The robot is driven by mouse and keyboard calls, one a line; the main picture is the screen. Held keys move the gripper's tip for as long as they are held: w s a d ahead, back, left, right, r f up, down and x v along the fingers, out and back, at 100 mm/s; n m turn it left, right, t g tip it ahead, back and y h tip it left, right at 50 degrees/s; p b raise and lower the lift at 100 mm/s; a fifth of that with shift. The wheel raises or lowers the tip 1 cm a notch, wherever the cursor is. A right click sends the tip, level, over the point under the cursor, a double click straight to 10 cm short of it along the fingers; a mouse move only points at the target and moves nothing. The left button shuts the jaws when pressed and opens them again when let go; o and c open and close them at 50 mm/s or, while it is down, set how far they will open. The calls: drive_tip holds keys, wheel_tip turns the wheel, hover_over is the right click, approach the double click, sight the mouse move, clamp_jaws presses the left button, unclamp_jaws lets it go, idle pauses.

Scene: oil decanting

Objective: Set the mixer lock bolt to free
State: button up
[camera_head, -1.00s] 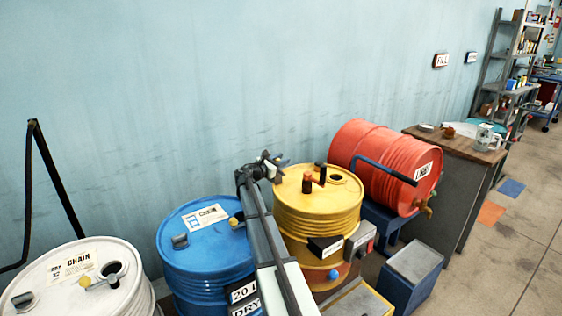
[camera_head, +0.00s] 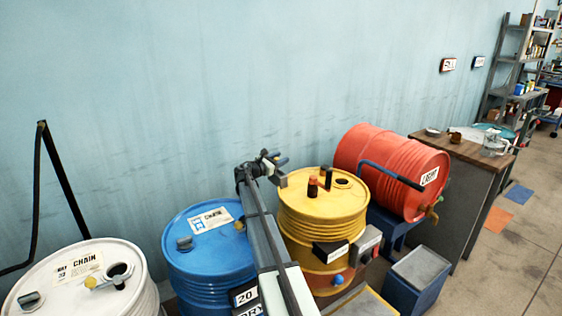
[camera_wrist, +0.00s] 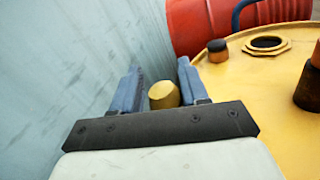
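My gripper (camera_head: 276,163) is beside the upper left edge of the yellow drum (camera_head: 320,215), close to the wall. In the wrist view its two blue-grey fingers (camera_wrist: 157,88) stand apart. A rounded yellow knob (camera_wrist: 164,95) shows between them, nearer the right finger. I cannot tell whether it touches a finger, or whether it is the lock bolt. The drum's top has a dark-red-capped black post (camera_head: 313,186), a second dark post (camera_head: 328,178) and an open round hole (camera_wrist: 267,44). The bolt's position cannot be read.
A red drum (camera_head: 385,165) lies on a blue stand to the right. A blue drum (camera_head: 205,260) and a white drum (camera_head: 60,290) stand left. A grey box (camera_head: 369,240) is on the yellow drum's front. The wall (camera_head: 200,80) is close behind.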

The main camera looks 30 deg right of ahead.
drive_tip(key=o, duration=0.3)
drive_tip(key=s+a, duration=0.1)
drive_tip(key=a, duration=0.8)
drive_tip(key=s+a, duration=0.1)
drive_tip(key=a, duration=0.3)
drive_tip(key=shift+s+a, duration=0.3)
